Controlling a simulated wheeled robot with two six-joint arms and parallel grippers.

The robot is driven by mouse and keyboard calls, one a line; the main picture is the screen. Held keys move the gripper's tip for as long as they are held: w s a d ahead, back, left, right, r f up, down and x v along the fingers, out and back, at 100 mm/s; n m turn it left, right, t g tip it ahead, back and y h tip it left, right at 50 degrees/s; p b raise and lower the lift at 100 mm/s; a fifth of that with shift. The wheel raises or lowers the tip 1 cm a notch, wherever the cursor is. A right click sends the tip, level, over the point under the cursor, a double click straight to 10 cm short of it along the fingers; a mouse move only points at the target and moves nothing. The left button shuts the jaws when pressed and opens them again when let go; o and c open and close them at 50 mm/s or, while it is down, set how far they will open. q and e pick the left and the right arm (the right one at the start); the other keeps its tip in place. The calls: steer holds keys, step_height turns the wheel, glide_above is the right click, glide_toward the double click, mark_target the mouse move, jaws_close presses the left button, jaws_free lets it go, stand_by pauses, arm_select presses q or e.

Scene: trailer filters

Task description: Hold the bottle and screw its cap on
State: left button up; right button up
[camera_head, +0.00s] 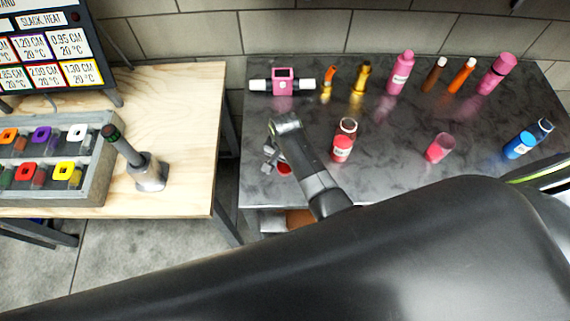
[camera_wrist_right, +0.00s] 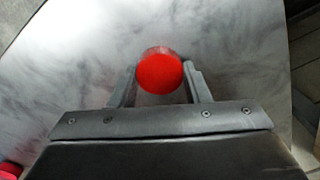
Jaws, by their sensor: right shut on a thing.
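My right gripper (camera_head: 275,160) points down near the table's left front, left of the bottle. It is shut on a red round cap (camera_head: 284,169); the cap also shows between the two fingers in the right wrist view (camera_wrist_right: 160,72). I cannot tell whether the cap touches the table. A red edge at the lower left of the wrist view may be the bottle. The bottle and cap are apart. My left gripper is not in view.
Pink bottles (camera_head: 400,72), orange and brown ones (camera_head: 462,75) and a pink device (camera_head: 283,88) stand along the back. A wooden bench (camera_head: 190,100) with a crate (camera_head: 85,190) is left, across a gap.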

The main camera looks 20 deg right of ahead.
mark_target(285, 166)
step_height(285, 166, up, 5)
steer(key=p, duration=0.5)
steer(key=shift+r+p, duration=0.2)
steer(key=shift+p, duration=0.15)
steer(key=shift+r, duration=2.3)
